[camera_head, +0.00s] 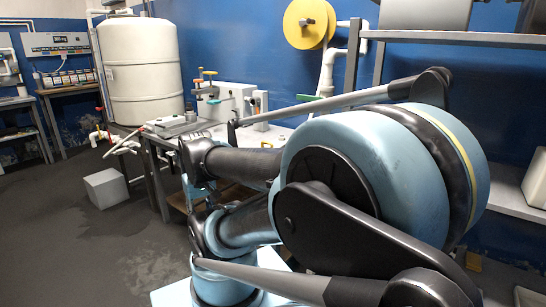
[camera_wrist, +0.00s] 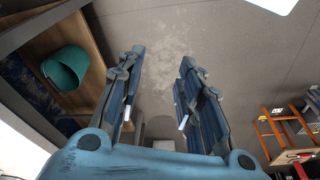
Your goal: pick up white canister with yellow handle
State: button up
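I cannot make out a white canister with a yellow handle for certain in either view. In the head view, a pale box-shaped container (camera_head: 536,180) is cut off at the right edge on a grey shelf, with no yellow handle visible on it. A small pale object (camera_wrist: 163,144) shows low between the finger bases, too little to identify. My arm hides much of the head view.
A pale block (camera_head: 106,188) stands on the floor beside a bench (camera_head: 155,180) with apparatus. A large white tank (camera_head: 141,70) stands behind. In the wrist view, a teal bucket (camera_wrist: 66,68) sits on a wooden shelf at left and an orange frame (camera_wrist: 283,122) stands at right.

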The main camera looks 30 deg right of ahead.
jog(key=o, duration=0.4)
jog(key=shift+r, duration=0.1)
jog(key=o, duration=0.7)
jog(key=shift+d+r, duration=0.2)
jog(key=shift+r, duration=0.3)
jog(key=shift+d+r, duration=0.15)
jog(key=shift+r, duration=0.35)
jog(key=w+d+r+m+g, duration=0.1)
jog(key=w+d+r+m, duration=0.5)
jog(key=w+d+r, duration=0.75)
jog(key=w+d+r+m, duration=0.35)
jog(key=w+d, duration=0.35)
jog(key=d, duration=0.4)
jog(key=w+d+m+g, duration=0.1)
jog(key=w+d+m, duration=0.15)
jog(key=d, duration=1.25)
jog(key=shift+m, duration=0.4)
notch_tip(320, 180, down, 10)
jog(key=shift+s+d+f, duration=0.1)
jog(key=shift+d+f, duration=0.05)
jog(key=shift+f, duration=0.1)
jog(key=shift+s+d+f, duration=0.1)
jog(key=shift+s+f, duration=0.05)
jog(key=shift+f, duration=2.6)
